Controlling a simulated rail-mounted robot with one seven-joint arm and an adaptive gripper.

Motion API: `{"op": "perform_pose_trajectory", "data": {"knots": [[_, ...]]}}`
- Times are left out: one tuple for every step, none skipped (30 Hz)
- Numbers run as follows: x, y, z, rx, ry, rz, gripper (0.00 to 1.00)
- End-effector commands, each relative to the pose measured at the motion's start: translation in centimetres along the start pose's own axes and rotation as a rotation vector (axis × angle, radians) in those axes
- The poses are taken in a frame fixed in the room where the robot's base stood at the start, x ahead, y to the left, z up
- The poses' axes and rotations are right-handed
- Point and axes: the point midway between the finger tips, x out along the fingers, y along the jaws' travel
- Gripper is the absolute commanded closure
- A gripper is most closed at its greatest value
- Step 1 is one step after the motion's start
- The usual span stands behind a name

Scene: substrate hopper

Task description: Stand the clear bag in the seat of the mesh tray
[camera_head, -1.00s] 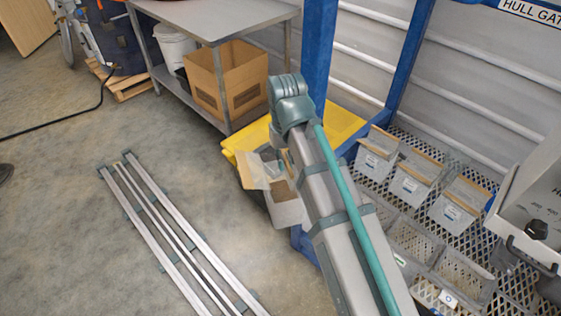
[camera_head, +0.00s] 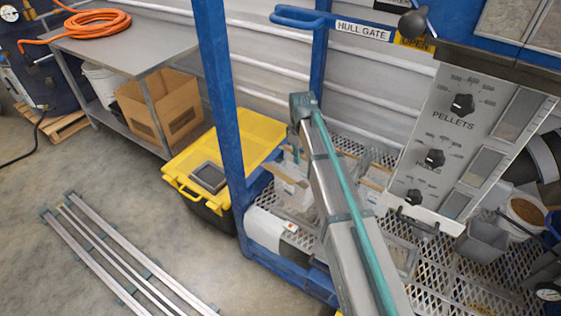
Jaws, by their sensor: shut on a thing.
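My arm reaches up from the bottom middle, and its wrist hides most of my gripper (camera_head: 299,160). Just left of the arm, a pale bag (camera_head: 291,190) with brownish contents and a clear upper part hangs tilted at the gripper, which is shut on it. The bag is over the left part of the grey mesh tray (camera_head: 438,262); I cannot tell whether it touches. A grey mesh-walled seat (camera_head: 406,256) shows right of my arm. Other pale bags (camera_head: 374,187) stand behind the arm, partly hidden.
A blue post (camera_head: 222,100) rises left of the tray. A yellow-lidded bin (camera_head: 195,165) stands beyond it. A control panel marked PELLETS (camera_head: 455,135) overhangs the right side. A grey cup (camera_head: 482,241) and a white bucket (camera_head: 524,215) stand on the mesh at right.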

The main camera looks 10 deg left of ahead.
Motion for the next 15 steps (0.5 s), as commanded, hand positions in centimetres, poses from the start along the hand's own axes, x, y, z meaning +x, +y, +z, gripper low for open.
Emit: {"op": "perform_pose_trajectory", "data": {"knots": [[0.1,1.5,-0.1,-0.027,0.000,0.000,1.00],[0.4,2.1,0.0,-0.046,0.000,0.000,1.00],[0.7,2.7,0.1,-0.068,0.000,-0.001,1.00],[0.9,3.2,0.1,-0.083,0.000,-0.001,1.00],[1.0,3.6,0.2,-0.095,0.000,-0.001,1.00],[1.2,4.0,0.3,-0.109,0.001,0.000,1.00],[1.3,4.2,0.3,-0.119,0.001,0.000,1.00],[1.4,4.5,0.4,-0.127,0.001,0.000,1.00],[1.6,4.6,0.4,-0.134,0.001,0.000,1.00],[1.7,4.7,0.4,-0.138,0.001,0.001,1.00],[1.8,4.8,0.5,-0.141,0.001,0.001,1.00],[1.9,4.8,0.5,-0.144,0.001,0.001,1.00],[2.0,4.8,0.5,-0.144,0.001,0.001,1.00],[2.1,4.8,0.5,-0.144,0.001,0.001,1.00],[2.2,4.8,0.5,-0.144,0.001,0.001,1.00]]}}
